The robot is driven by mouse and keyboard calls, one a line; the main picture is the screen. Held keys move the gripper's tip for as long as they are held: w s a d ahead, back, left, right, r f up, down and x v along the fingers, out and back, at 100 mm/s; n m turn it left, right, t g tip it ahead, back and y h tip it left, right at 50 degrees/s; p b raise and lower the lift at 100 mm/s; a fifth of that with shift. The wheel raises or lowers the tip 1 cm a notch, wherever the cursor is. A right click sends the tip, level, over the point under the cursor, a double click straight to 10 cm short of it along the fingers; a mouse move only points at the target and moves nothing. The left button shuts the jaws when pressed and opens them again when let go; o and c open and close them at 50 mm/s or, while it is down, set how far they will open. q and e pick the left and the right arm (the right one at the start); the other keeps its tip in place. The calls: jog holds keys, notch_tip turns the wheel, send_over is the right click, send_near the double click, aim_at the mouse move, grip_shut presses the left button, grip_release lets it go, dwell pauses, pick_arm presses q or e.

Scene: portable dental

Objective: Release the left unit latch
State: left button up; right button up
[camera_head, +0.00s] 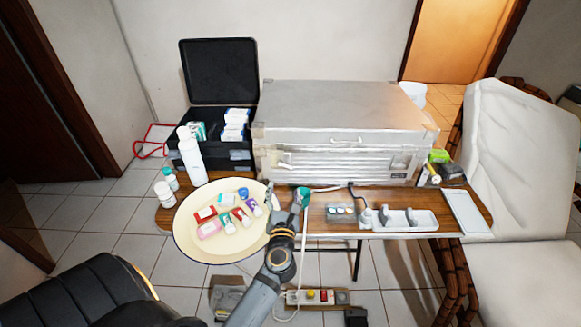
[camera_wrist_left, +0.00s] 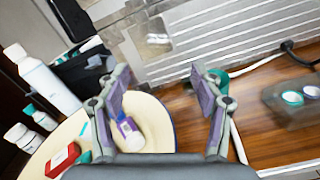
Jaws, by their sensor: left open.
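The silver unit case (camera_head: 340,105) stands closed at the back of the wooden table. Its left latch (camera_head: 284,161) is a small metal piece on the left of the front face; it also shows in the left wrist view (camera_wrist_left: 157,36), beyond the fingertips. My left gripper (camera_head: 287,196) is open and empty, in front of and below the latch, apart from it. In the left wrist view the gripper's two fingers (camera_wrist_left: 163,88) are spread wide, with the latch above the gap between them. My right gripper is out of view.
A cream round tray (camera_head: 197,250) with small boxes and bottles lies left of my gripper. A white bottle (camera_head: 190,160) and an open black case (camera_head: 218,72) stand behind it. A green-ended hose (camera_head: 304,197) is close to the right finger. A white holder (camera_head: 410,221) lies right.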

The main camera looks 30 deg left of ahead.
aim_at(285, 167)
pick_arm(q)
jog(key=x, duration=0.9)
jog(key=shift+w+a+p, duration=0.2)
jog(key=shift+w+p, duration=0.15)
jog(key=shift+p, duration=0.05)
jog(key=c, duration=1.1)
